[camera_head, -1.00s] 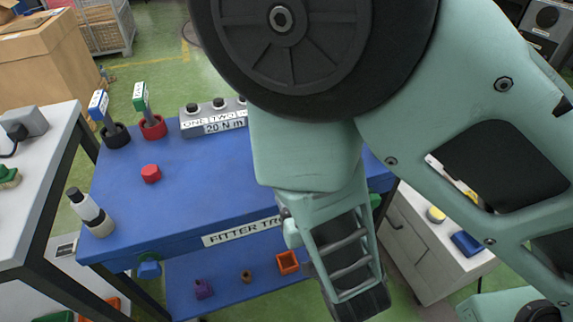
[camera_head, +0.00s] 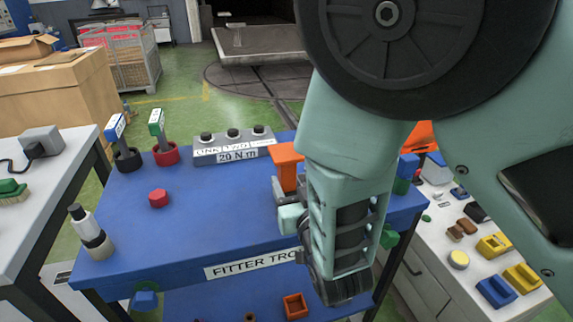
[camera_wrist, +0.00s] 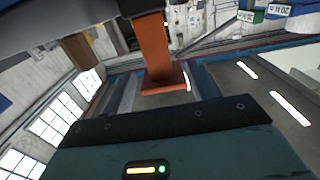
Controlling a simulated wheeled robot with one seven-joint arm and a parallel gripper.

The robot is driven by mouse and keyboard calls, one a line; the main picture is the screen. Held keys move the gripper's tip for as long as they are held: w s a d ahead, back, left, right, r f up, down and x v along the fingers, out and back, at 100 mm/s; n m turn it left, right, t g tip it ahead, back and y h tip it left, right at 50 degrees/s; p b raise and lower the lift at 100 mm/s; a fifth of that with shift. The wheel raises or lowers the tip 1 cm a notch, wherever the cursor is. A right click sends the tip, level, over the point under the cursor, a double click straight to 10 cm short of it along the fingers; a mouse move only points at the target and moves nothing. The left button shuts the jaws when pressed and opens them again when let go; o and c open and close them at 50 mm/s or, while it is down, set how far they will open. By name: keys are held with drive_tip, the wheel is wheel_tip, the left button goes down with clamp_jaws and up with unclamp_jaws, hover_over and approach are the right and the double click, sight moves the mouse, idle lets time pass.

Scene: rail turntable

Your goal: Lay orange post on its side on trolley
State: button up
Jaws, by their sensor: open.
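The orange post (camera_head: 287,165) stands upright toward the back of the blue trolley (camera_head: 225,205), with a wide flat top and narrower stem. My arm hides its right side and foot. In the wrist view the orange post (camera_wrist: 157,50) runs down from the top edge to a wider orange plate, beyond the dark edge of my gripper's body. I cannot tell whether the post is between the jaws.
A red knob (camera_head: 158,199), a white and black bottle (camera_head: 90,232), two tagged cups and a grey button box (camera_head: 233,147) stand on the trolley. The right bench (camera_head: 440,215) holds several small blocks.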

sight(289, 169)
drive_tip(key=shift+p+x, duration=0.8)
drive_tip(key=shift+x, duration=2.5)
drive_tip(key=shift+d+r, duration=0.1)
clamp_jaws()
